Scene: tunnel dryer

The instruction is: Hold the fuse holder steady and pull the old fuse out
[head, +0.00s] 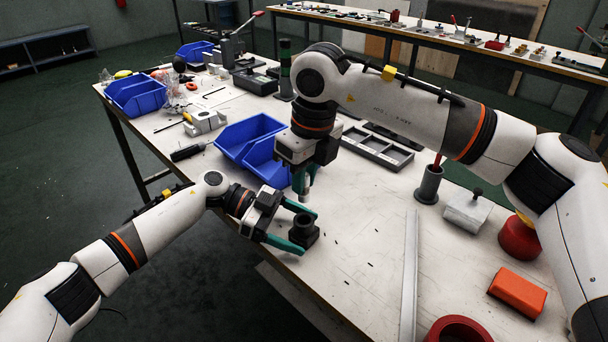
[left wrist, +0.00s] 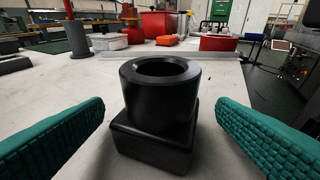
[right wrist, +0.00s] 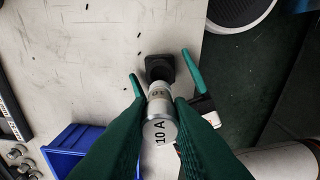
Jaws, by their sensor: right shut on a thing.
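The black fuse holder (head: 303,232), a round socket on a square base, stands upright near the table's front-left edge. In the left wrist view the holder (left wrist: 158,105) shows an open socket with no fuse in it. My left gripper (head: 291,228) is open, with its green fingers (left wrist: 160,135) on either side of the holder and a gap at each side. My right gripper (head: 304,178) points down above the holder, shut on a silver fuse (right wrist: 160,118) marked 10 A. The fuse's lower end (head: 305,196) shows below the fingers, apart from the holder.
Blue bins (head: 252,148) stand just behind the grippers. A grey compartment tray (head: 377,149) lies behind right. A metal strip (head: 410,275), an orange block (head: 518,291) and a red ring (head: 459,330) lie to the right. The tabletop right of the holder is mostly clear, with small dark bits.

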